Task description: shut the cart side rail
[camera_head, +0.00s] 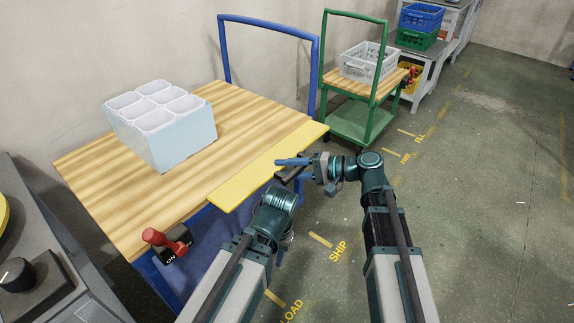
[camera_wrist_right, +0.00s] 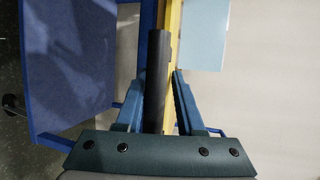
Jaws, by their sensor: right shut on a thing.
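The cart side rail (camera_head: 262,168) is a long yellow panel along the near right edge of the wooden cart deck (camera_head: 85,165). It looks roughly level with the deck; its exact tilt is hard to tell. My right gripper (camera_head: 287,169) is at the rail's outer edge, its blue fingers shut around a dark bar handle (camera_head: 291,174). The wrist view shows the black handle (camera_wrist_right: 156,75) between the fingers, beside the yellow rail (camera_wrist_right: 175,30). My left arm reaches in below the rail; its fingers are not visible.
A red-knobbed latch (camera_head: 165,240) sits at the cart's near corner. The blue push handle (camera_head: 268,25) rises at the back. A green cart (camera_head: 362,122) with a grey crate (camera_head: 368,65) stands beyond. The floor on the right is open.

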